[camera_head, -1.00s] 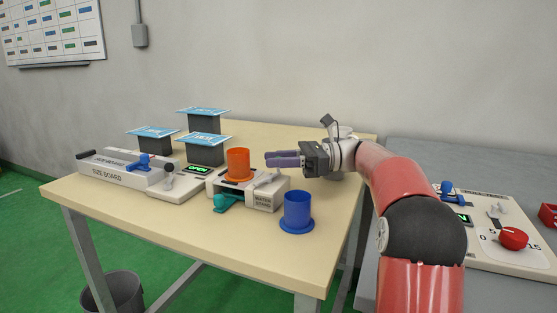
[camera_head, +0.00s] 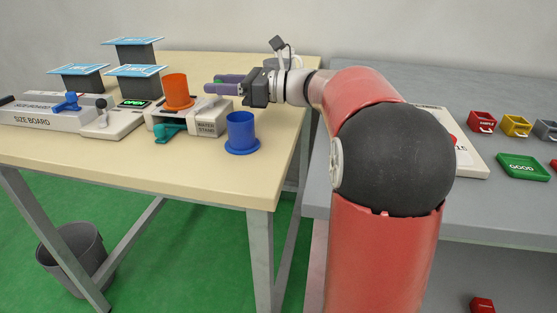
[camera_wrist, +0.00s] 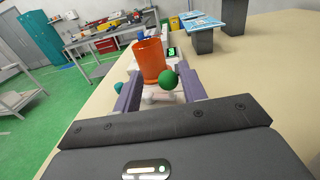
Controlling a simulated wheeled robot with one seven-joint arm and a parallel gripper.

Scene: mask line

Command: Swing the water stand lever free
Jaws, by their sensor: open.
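The white water stand (camera_head: 206,122) is on the beige table with an orange cup (camera_head: 176,91) upright on it. A teal lever-like part (camera_head: 169,132) sticks out at its front; it also shows at the left in the wrist view (camera_wrist: 118,87). My gripper (camera_head: 209,84) is open, its purple fingers pointing left over the stand, just right of the orange cup. In the wrist view a green ball knob (camera_wrist: 168,80) shows between the fingertips (camera_wrist: 160,86), in front of the orange cup (camera_wrist: 151,60). Whether a finger touches it, I cannot tell.
A blue cup (camera_head: 241,133) stands on the table right of the water stand. The size board (camera_head: 42,118) is at the left, with several blue-topped stands (camera_head: 78,70) behind. A grey table (camera_head: 475,195) at the right holds a green tray (camera_head: 522,167) and small bins.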

